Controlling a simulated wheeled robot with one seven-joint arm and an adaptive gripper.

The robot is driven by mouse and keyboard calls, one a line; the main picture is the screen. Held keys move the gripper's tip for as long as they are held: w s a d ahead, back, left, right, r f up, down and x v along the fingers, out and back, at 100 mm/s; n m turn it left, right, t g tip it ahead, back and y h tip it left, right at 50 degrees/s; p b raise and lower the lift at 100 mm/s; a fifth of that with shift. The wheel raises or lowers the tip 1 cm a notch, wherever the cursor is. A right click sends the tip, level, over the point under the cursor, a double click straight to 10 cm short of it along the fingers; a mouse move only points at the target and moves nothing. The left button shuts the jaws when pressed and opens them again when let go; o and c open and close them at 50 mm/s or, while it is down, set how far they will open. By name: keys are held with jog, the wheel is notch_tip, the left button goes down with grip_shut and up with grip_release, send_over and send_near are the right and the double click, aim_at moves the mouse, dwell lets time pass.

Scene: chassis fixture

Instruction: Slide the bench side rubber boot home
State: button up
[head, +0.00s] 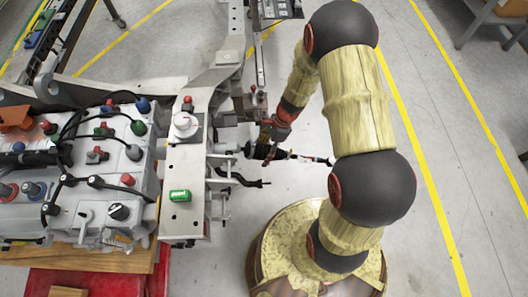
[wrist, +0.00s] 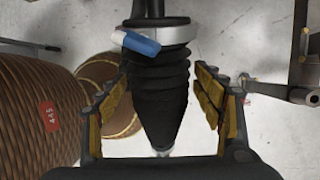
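A black ribbed rubber boot (wrist: 160,90) hangs in the middle of the wrist view, wide at the top and tapering downward. A pale metal collar (wrist: 175,33) with a blue and white tab (wrist: 141,43) is at its wide end. In the head view the boot (head: 262,152) is small, beside the chassis fixture. My gripper (wrist: 164,78) is open, with one yellow-padded finger on each side of the boot. Gaps show between the fingers and the boot. In the head view my gripper (head: 268,132) is partly hidden and its fingers are too small to read.
The grey chassis fixture (head: 182,215) stands left of my arm, with a bench of connectors and cables (head: 90,170) beyond it. A black hose (head: 240,180) sticks out just below the boot. A metal tube (wrist: 300,95) is at the wrist view's right. Floor to the right is clear.

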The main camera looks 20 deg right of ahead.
aim_at(246, 148)
jog(key=shift+c, duration=1.1)
jog(key=c, duration=1.5)
jog(key=shift+o, duration=0.2)
jog(key=a+r+p, duration=0.1)
jog(key=a, duration=0.1)
jog(key=w+a+r+p, duration=0.1)
jog(key=a, duration=0.1)
jog(key=w+a+r+p, duration=0.1)
jog(key=a+p, duration=0.1)
jog(key=shift+w+a+r, duration=0.15)
jog(key=shift+a+r, duration=0.05)
jog(key=shift+a, duration=0.15)
jog(key=o, duration=1.7)
jog(key=v, duration=1.2)
jog(key=shift+a, duration=0.1)
